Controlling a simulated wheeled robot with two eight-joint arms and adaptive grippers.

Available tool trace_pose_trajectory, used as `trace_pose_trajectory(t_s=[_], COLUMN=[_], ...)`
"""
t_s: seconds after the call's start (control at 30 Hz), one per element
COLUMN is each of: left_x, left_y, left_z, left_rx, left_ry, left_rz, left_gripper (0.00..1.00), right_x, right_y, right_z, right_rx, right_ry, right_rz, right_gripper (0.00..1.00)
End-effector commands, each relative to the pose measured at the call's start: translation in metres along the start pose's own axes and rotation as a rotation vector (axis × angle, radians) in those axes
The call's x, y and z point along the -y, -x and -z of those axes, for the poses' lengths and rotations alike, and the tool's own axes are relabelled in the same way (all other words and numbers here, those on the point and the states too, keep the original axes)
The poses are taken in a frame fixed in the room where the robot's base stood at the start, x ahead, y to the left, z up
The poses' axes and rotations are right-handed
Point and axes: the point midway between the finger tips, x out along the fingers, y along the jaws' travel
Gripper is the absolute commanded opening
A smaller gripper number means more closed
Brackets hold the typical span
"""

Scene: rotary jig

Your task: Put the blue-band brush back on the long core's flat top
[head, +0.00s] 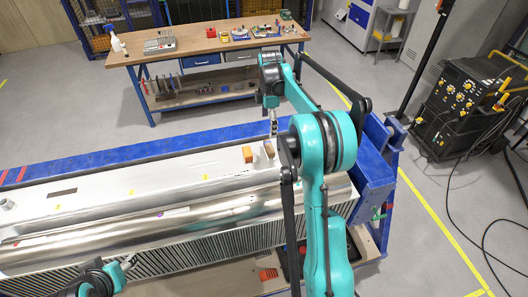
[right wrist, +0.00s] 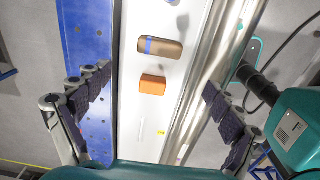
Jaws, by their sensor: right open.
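The blue-band brush (right wrist: 160,46) is a brown block with a blue stripe near its left end. It lies on the long core's white flat top (right wrist: 135,120). In the head view the brush (head: 269,150) shows as a small brown block near the core's right end, partly close behind my right arm. My right gripper (head: 273,128) is open and empty above the flat top; its fingers stand wide apart in the right wrist view (right wrist: 155,85), short of the brush. My left gripper (head: 128,263) is at the lower left by the core's front side; its jaws are too small to read.
An orange block (right wrist: 153,85) lies on the flat top beside the brush. A rounded metal roll (head: 140,222) runs along the core's front. The blue frame (head: 375,165) bounds the right end. A workbench (head: 200,42) with tools stands behind. The flat top's middle is mostly clear.

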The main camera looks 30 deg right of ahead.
Motion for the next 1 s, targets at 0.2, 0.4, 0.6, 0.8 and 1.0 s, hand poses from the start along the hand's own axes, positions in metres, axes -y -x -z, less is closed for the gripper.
trace_pose_trajectory(t_s=[0.2,0.4,0.6,0.8,1.0], left_x=[0.000,0.000,0.000,0.000,0.000], left_y=[0.000,0.000,0.000,0.000,0.000], left_z=[0.000,0.000,0.000,0.000,0.000], left_rx=[0.000,0.000,0.000,0.000,0.000], left_ry=[0.000,0.000,0.000,0.000,0.000], left_rz=[0.000,0.000,0.000,0.000,0.000], left_gripper=[0.49,0.49,0.49,0.49,0.49], right_x=[0.052,0.128,0.212,0.285,0.322], right_y=[0.050,0.083,0.085,0.060,0.035], right_z=[0.041,0.080,0.106,0.121,0.127], right_rx=[-0.013,-0.083,-0.211,-0.376,-0.494], right_ry=[-0.222,-0.515,-0.804,-1.067,-1.227], right_rz=[-0.106,-0.235,-0.335,-0.387,-0.395], right_gripper=[0.93,0.93,0.93,0.93,0.93])
